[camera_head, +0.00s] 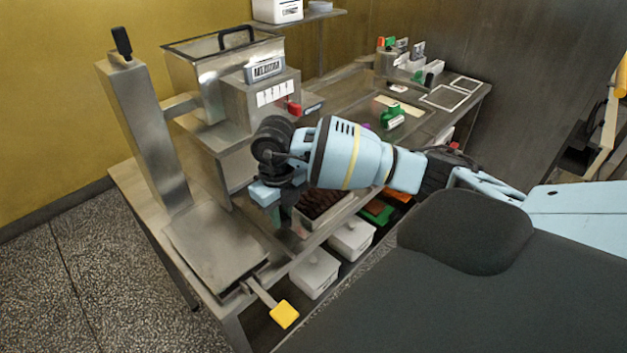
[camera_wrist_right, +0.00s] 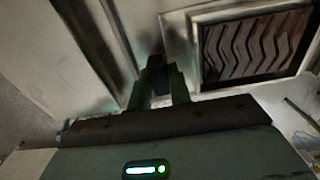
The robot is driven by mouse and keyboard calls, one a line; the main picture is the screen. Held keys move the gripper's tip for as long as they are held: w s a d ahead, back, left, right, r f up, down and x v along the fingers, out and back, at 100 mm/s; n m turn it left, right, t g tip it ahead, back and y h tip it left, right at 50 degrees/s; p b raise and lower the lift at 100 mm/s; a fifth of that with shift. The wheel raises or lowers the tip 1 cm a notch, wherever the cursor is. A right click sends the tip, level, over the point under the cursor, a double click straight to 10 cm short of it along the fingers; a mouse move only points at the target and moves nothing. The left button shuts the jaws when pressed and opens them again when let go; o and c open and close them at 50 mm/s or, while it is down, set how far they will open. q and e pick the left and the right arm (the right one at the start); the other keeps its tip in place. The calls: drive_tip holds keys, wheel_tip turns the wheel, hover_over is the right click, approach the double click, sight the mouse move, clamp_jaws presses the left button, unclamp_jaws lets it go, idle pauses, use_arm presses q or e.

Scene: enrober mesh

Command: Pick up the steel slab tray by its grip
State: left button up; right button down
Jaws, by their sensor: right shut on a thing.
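The steel slab tray (camera_head: 328,223) lies on the steel bench, with dark brown wavy slabs in it. In the right wrist view the tray (camera_wrist_right: 184,50) is at the upper right, with its pale metal rim around the dark slabs. My right gripper (camera_head: 277,212) is at the tray's left end, pointing down. In the wrist view its two green fingers (camera_wrist_right: 160,88) are shut on a dark block-shaped grip (camera_wrist_right: 158,74) beside the tray. The fingers hide part of the grip, and its join to the tray is unclear. My left gripper is not in view.
A steel machine with a hopper (camera_head: 205,75) and a tall post (camera_head: 145,130) stands left of my gripper. A flat steel plate (camera_head: 215,245) and a yellow-ended lever (camera_head: 284,315) are at the front left. White lidded tubs (camera_head: 315,273) sit below the bench edge.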

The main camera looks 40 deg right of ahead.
drive_tip(key=shift+r, duration=0.25)
drive_tip(key=shift+w+r, duration=0.1)
drive_tip(key=shift+r, duration=0.45)
wheel_tip(320, 180, up, 2)
drive_tip(key=shift+r, duration=0.1)
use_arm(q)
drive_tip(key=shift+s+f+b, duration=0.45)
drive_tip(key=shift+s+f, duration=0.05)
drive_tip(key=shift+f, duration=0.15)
use_arm(e)
drive_tip(key=s+d, duration=0.2)
drive_tip(key=s, duration=0.5)
drive_tip(key=s+d+r, duration=0.1)
drive_tip(key=s+d, duration=0.1)
drive_tip(key=s, duration=0.6)
drive_tip(key=shift+s+d+r, duration=0.2)
drive_tip(key=shift+s+d, duration=0.05)
drive_tip(key=shift+d, duration=0.1)
